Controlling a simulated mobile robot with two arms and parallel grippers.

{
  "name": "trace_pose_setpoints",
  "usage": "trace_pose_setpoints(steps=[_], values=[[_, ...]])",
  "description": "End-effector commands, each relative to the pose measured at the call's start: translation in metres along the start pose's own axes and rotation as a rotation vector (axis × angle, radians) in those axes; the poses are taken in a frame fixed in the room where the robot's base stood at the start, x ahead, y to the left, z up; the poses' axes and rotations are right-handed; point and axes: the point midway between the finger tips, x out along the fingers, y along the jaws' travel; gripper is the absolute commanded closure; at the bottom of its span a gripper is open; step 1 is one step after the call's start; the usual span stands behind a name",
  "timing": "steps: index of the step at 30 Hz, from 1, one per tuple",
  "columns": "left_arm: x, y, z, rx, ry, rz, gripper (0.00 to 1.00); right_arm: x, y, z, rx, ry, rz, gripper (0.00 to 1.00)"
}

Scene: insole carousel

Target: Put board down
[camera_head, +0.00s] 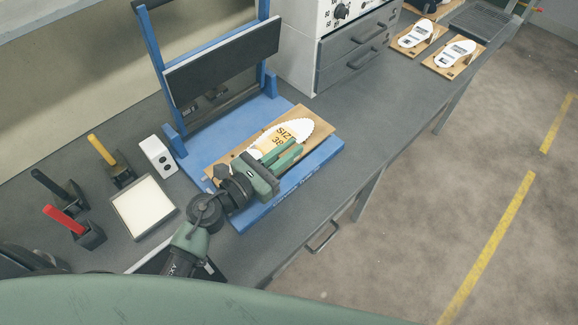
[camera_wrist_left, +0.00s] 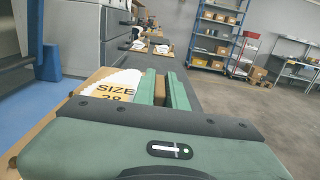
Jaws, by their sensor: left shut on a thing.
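The wooden board (camera_head: 318,123) with a white insole (camera_head: 299,129) marked "SIZE 38" lies over the blue base plate (camera_head: 244,217) of the blue frame. My left gripper (camera_head: 283,153) is shut on the board at its near side, with its green fingers alongside the insole. In the left wrist view the fingers (camera_wrist_left: 166,88) close on a brown part of the board, and the insole (camera_wrist_left: 113,86) shows to their left. I cannot tell whether the board touches the plate. My right gripper is not in view.
The blue frame (camera_head: 155,75) with a dark panel (camera_head: 222,62) stands behind the board. Several coloured-handle tools, a white socket box (camera_head: 158,156) and a pale pad (camera_head: 143,207) are at left. Grey drawers (camera_head: 352,52) and more insole boards (camera_head: 454,58) are further back. Bench at right of the plate is clear.

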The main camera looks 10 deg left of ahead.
Motion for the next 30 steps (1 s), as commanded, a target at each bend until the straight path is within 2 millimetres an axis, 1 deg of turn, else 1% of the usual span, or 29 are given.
trace_pose_setpoints(steps=[2, 7, 10, 13, 19, 23, 24, 26, 30], values=[[0.000, 0.000, -0.005, -0.001, -0.002, 0.000, 1.00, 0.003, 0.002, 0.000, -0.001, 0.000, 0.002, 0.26], [0.000, 0.000, -0.030, -0.004, -0.001, 0.001, 1.00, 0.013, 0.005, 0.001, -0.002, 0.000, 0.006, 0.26], [0.000, 0.000, -0.042, -0.003, -0.002, 0.001, 1.00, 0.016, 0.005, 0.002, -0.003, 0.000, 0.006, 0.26], [0.000, 0.000, -0.045, 0.001, -0.003, -0.001, 1.00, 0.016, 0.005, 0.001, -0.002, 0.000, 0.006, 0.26], [0.000, 0.000, -0.044, 0.002, -0.003, -0.001, 1.00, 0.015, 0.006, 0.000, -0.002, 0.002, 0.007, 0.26], [0.000, 0.000, -0.049, 0.002, -0.003, -0.001, 1.00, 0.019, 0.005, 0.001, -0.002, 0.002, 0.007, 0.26], [0.000, 0.000, -0.048, 0.000, -0.001, -0.001, 0.82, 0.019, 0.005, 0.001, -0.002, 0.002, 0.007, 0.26], [0.000, 0.000, -0.048, 0.000, -0.001, -0.001, 0.66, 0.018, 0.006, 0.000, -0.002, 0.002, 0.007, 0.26], [0.000, 0.000, -0.048, 0.000, -0.001, -0.001, 0.66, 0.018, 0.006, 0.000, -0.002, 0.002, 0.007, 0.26]])
